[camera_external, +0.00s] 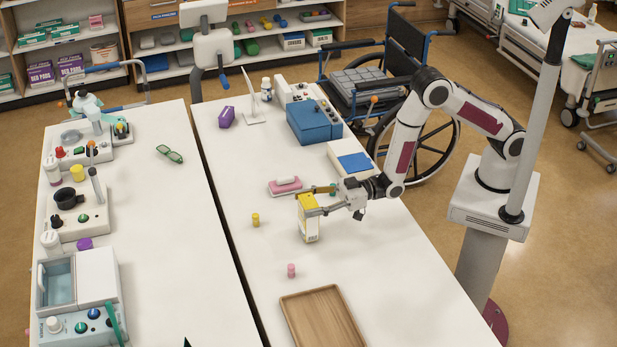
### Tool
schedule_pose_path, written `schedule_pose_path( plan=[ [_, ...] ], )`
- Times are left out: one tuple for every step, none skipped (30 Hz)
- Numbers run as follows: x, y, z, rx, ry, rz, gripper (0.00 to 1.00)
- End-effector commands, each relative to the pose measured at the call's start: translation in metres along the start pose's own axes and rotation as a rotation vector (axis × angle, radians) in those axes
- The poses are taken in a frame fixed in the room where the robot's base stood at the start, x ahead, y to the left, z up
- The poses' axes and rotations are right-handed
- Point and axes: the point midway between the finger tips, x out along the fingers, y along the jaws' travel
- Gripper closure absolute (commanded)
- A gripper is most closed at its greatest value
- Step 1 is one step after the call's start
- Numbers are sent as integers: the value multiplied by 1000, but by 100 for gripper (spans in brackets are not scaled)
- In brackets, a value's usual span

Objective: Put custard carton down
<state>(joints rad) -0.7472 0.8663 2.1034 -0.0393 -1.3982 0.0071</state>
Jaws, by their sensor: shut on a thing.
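The custard carton (309,227) is a white box with a yellow top, upright near the middle of the right-hand table (383,258). My gripper (318,203) reaches in from the right and is shut on the carton near its top. The carton's base is at or just above the table; I cannot tell if it touches. The gripper fingers cover part of the carton's upper side.
A wooden tray (322,318) lies at the front. A pink bottle (291,270) and a yellow bottle (255,219) stand near the carton. A pink-topped dish (286,186) and a blue-topped white box (352,160) are behind. The tabletop right of the tray is clear.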

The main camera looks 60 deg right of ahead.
Motion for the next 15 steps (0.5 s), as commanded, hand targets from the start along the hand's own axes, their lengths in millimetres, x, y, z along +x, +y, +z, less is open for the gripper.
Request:
schedule_pose_path(
  plan=[
    [0, 0, 2, 0, 3, 0, 100],
    [0, 0, 4, 0, 3, 0, 100],
    [0, 0, 5, 0, 3, 0, 100],
    [0, 0, 6, 0, 4, 0, 100],
    [0, 0, 6, 0, 4, 0, 100],
    [0, 0, 6, 0, 5, 0, 100],
    [0, 0, 6, 0, 5, 0, 100],
    [0, 0, 6, 0, 5, 0, 100],
    [0, 0, 6, 0, 5, 0, 100],
    [0, 0, 6, 0, 5, 0, 100],
    [0, 0, 6, 0, 5, 0, 100],
    [0, 0, 6, 0, 5, 0, 100],
    [0, 0, 6, 0, 5, 0, 100],
    [0, 0, 6, 0, 5, 0, 100],
    [0, 0, 7, 0, 5, 0, 100]
  ],
)
